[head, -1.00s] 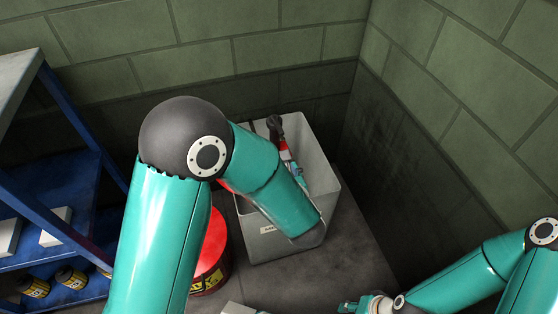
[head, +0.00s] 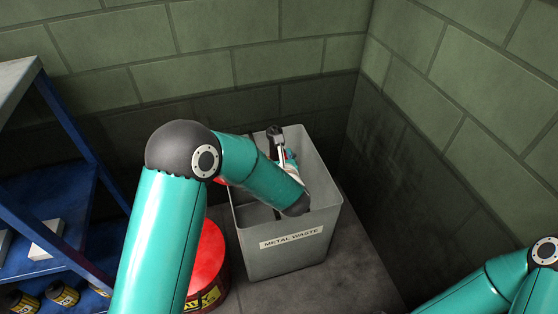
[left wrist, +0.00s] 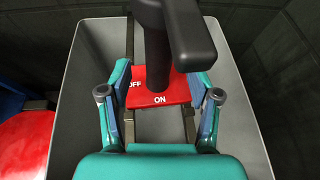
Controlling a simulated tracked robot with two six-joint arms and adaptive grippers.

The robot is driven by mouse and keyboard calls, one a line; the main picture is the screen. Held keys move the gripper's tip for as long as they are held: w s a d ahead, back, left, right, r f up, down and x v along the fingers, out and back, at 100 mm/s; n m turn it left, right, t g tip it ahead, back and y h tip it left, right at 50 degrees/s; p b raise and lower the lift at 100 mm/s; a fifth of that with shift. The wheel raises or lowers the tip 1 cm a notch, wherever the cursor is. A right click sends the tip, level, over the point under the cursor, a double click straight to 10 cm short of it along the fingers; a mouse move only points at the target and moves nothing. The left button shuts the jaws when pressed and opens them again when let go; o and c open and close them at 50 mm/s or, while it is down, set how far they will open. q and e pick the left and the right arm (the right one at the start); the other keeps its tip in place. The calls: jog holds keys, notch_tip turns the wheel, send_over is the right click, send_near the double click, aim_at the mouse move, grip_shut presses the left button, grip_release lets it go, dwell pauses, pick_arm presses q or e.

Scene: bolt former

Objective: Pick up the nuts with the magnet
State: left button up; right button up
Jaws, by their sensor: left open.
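The magnet's black handle (head: 277,143) stands up at the back of the grey bin in the head view. In the left wrist view, I see the magnet as a black handle with a crossbar (left wrist: 189,34) over a red plate (left wrist: 158,84) marked OFF and ON. My left gripper (left wrist: 160,98) is open, with one finger on each side of the red plate and handle, and not closed on them. It is partly hidden behind my forearm in the head view (head: 284,160). My right gripper is out of view. I see no nuts.
The grey bin (head: 310,246) is labelled METAL WASTE and stands near the wall corner. A red can (head: 209,262) is beside it on the left. A blue shelf (head: 60,235) with yellow-labelled cans stands farther left. Floor shows to the bin's right.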

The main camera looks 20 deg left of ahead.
aim_at(276, 154)
pick_arm(q)
jog(key=x, duration=0.4)
jog(key=shift+b, duration=0.35)
grip_shut()
jog(key=shift+r, duration=0.1)
